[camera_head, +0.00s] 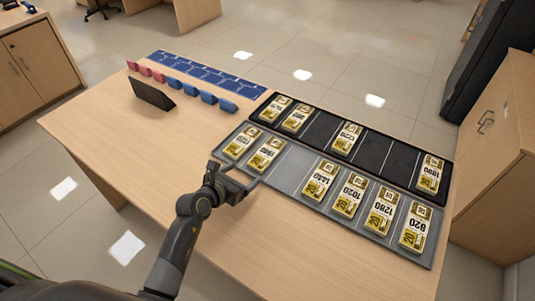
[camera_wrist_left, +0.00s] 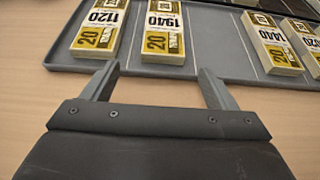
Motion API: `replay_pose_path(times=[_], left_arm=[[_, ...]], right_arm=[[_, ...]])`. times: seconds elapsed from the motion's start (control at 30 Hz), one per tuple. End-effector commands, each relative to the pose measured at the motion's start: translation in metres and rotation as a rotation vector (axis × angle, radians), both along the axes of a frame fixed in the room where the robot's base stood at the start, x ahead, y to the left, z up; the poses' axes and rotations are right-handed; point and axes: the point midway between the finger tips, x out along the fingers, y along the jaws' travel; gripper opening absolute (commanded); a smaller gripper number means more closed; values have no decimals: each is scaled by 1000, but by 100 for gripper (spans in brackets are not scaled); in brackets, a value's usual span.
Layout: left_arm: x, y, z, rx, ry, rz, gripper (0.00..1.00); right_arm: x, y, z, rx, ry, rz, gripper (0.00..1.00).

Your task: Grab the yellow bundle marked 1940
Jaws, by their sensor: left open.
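The yellow bundle marked 1940 (camera_wrist_left: 164,28) lies flat in the grey tray (camera_wrist_left: 215,68). In the head view this bundle (camera_head: 266,154) is second from the left in the grey tray (camera_head: 290,165), its number too small there to read surely. My left gripper (camera_wrist_left: 158,70) is open and empty, its fingers pointing at the near end of the 1940 bundle, one to either side of its line. In the head view the left gripper (camera_head: 240,172) is at the tray's near edge, apart from the bundle. My right gripper is not in view.
A bundle marked 1120 (camera_wrist_left: 101,27) lies left of 1940; an empty slot is on its right, then a 1440 bundle (camera_wrist_left: 272,44). A black tray (camera_head: 375,152) with several bundles stands behind. Blue and red blocks and a dark panel (camera_head: 151,94) are left. The desk's front is clear.

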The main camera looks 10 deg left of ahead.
Motion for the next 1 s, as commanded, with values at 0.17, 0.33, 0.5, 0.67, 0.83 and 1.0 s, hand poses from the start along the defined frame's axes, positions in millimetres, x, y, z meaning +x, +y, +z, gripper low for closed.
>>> replay_pose_path(times=[0.17,0.33,0.5,0.67,0.83,1.0], left_arm=[[8,-3,-2,-1,-2,0,80],[23,-12,-7,-2,0,-1,80],[42,-20,-15,-1,-1,-1,80],[50,-23,-19,-1,-2,0,80],[51,-23,-19,-1,-2,0,80],[51,-23,-19,-2,-2,0,68]], right_arm=[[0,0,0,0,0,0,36],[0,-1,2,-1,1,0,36],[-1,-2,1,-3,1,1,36],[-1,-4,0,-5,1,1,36],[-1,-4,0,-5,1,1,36],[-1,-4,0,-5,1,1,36]])
